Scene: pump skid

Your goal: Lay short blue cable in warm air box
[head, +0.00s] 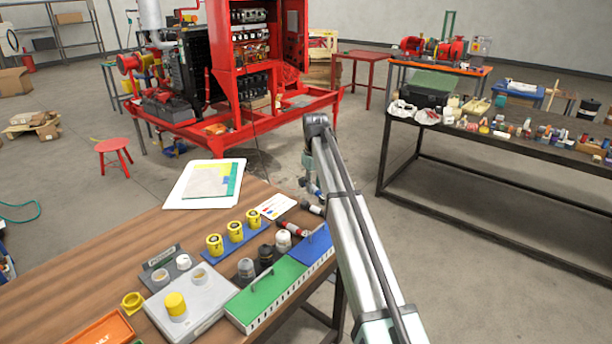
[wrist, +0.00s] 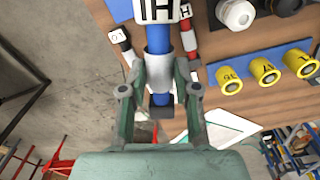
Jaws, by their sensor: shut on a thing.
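My gripper (wrist: 161,72) is shut on a short blue cable (wrist: 160,99) with a grey sleeve, a dark end and a white lettered label. In the head view, the blue cable (head: 315,189) shows at the table's far right edge, below my gripper (head: 309,168), partly behind my arm. A green-lidded box (head: 268,292) and a blue-lidded box (head: 316,246) stand at the table's right edge. I cannot tell which box is the warm air box.
Dark and red-ended pieces (head: 292,229) lie near the boxes. Several yellow cups (head: 234,231) stand on a blue strip beside dark and white caps (head: 265,255). A grey case (head: 190,306) stands at the front. Bare wood (head: 115,260) is free at left.

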